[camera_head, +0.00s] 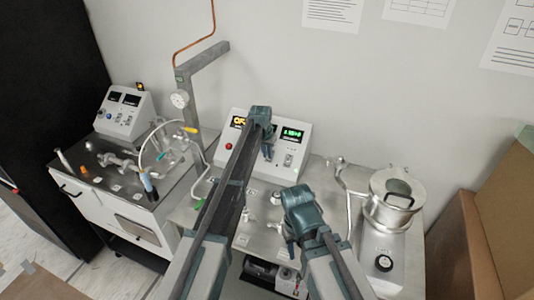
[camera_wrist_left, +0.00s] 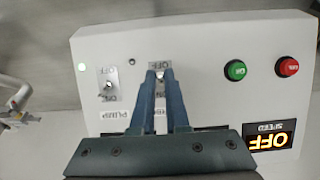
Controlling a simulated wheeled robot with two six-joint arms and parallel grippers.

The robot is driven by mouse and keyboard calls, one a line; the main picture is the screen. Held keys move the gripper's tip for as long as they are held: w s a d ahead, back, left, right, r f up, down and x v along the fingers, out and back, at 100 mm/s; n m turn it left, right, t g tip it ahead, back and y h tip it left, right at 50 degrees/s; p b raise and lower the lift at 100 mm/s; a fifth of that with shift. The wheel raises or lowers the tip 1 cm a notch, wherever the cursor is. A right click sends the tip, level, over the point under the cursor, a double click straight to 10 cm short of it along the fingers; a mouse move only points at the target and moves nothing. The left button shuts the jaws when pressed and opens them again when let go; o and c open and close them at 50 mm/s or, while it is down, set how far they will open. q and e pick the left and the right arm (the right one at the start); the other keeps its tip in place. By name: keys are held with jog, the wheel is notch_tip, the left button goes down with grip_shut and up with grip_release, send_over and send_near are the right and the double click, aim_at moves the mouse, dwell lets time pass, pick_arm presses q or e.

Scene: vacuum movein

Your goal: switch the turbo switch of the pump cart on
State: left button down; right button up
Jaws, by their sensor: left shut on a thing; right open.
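The pump cart's white control box (camera_head: 262,168) stands at the back of the middle cart and fills much of the left wrist view (camera_wrist_left: 205,50), where its labels are upside down. My left gripper (camera_head: 267,152) is in front of it. In the left wrist view its fingers (camera_wrist_left: 164,80) are shut on the small lever of the turbo switch (camera_wrist_left: 161,75), just by an OFF label. The fingers hide much of the switch and its lettering. The orange speed display (camera_wrist_left: 270,140) reads OFF. My right gripper (camera_head: 290,242) is open and empty above the cart top.
A second toggle, labelled PUMP (camera_wrist_left: 108,86), sits beside the held one. A green button (camera_wrist_left: 235,70) and a red button (camera_wrist_left: 288,67) are on the other side. A metal vessel (camera_head: 394,200) stands right; a glassware cart (camera_head: 125,190) left. Cardboard boxes (camera_head: 480,235) are far right.

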pick_arm(q)
jog(key=shift+w+d+r+g+y+p, duration=0.1)
jog(key=shift+w+r+g+y+p, duration=0.1)
jog(key=shift+w+g, duration=0.25)
jog(key=shift+w+d+r+g+y+p, duration=0.1)
jog(key=shift+w+g+y+p, duration=0.1)
jog(key=shift+g, duration=0.45)
jog(key=shift+w+g+y, duration=0.2)
jog(key=shift+g+y, duration=0.1)
jog(key=shift+g, duration=0.6)
jog(key=shift+w+d+r+g, duration=0.1)
jog(key=shift+g, duration=0.3)
jog(key=c, duration=0.9)
grip_release()
jog(key=shift+r, duration=0.2)
